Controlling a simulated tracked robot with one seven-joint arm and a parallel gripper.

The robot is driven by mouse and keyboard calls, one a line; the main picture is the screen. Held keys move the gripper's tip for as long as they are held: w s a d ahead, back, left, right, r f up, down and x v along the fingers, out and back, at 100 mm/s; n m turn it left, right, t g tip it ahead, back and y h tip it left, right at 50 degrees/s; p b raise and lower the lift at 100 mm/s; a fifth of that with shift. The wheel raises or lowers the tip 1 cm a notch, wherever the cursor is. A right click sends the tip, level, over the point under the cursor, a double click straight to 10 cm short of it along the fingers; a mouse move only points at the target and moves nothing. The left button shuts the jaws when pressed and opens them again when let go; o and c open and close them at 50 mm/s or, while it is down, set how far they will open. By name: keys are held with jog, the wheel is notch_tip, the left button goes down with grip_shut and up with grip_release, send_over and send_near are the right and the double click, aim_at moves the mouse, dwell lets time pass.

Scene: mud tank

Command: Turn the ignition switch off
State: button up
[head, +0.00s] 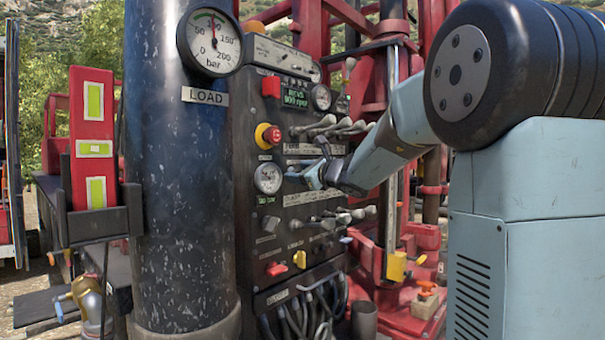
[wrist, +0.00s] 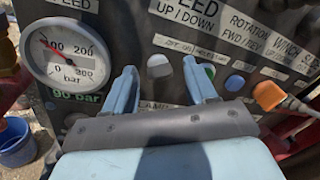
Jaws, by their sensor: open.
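The black control panel (head: 285,140) stands in the middle of the head view, with knobs, levers and gauges. I cannot tell which control is the ignition switch; the small labels are not readable. A yellow knob (head: 299,259) and a red one (head: 276,268) sit low on the panel. My gripper (head: 322,172) is in front of the panel at mid height. In the wrist view my gripper (wrist: 162,82) is open, its two blue fingers apart and empty. A pale-topped lever or knob (wrist: 159,66) shows between and beyond the fingers; I cannot tell whether they touch it.
A red emergency-stop button (head: 268,135) and a green display (head: 296,98) are higher on the panel. A thick dark column (head: 185,180) with a pressure gauge (head: 210,41) stands left. A gauge (wrist: 66,54) and an orange knob (wrist: 268,95) flank my fingers.

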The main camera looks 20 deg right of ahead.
jog(key=shift+w+a, duration=0.2)
jog(key=shift+w, duration=0.15)
